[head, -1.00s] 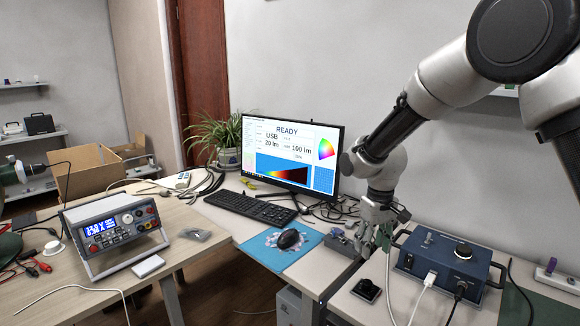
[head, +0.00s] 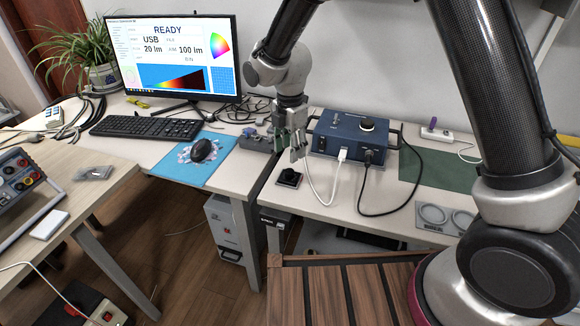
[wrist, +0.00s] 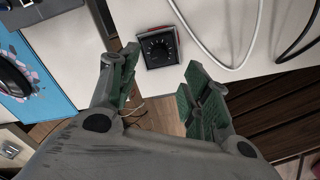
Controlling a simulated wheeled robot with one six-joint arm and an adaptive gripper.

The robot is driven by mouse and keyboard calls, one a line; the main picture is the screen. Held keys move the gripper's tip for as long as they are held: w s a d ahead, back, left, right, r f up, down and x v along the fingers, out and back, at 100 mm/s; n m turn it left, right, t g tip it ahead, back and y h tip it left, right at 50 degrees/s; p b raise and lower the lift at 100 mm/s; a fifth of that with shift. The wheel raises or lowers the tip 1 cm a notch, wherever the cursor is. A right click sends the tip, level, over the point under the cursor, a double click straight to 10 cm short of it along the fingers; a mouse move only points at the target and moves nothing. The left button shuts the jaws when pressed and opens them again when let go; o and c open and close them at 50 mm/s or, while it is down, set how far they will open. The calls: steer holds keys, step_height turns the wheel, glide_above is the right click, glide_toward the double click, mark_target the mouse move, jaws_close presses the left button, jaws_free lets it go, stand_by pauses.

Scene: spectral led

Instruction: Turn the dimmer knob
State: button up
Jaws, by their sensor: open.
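A small black dimmer box with a round dial knob (head: 289,178) sits near the front edge of the white table. In the wrist view the dial knob (wrist: 158,46) lies just beyond the fingertips, with pale marks around it. My gripper (head: 292,150) points down behind and above the dial in the head view. In the wrist view my gripper (wrist: 160,76) has its green-padded fingers spread wide, with nothing between them. The fingers look apart from the knob; the exact height gap is hard to tell.
A blue box (head: 350,140) with a black-topped knob stands right of my gripper. White and black cables (head: 334,182) run from it beside the dimmer. A grey device (head: 254,140), blue mouse mat (head: 210,170) and monitor (head: 170,60) are to the left. A green mat (head: 430,168) lies right.

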mark_target(290, 170)
steer(key=shift+f+n, duration=0.15)
steer(key=shift+n, duration=0.15)
step_height(290, 170, down, 8)
steer(key=shift+r, duration=0.25)
steer(key=c, duration=1)
steer(key=shift+c, duration=0.2)
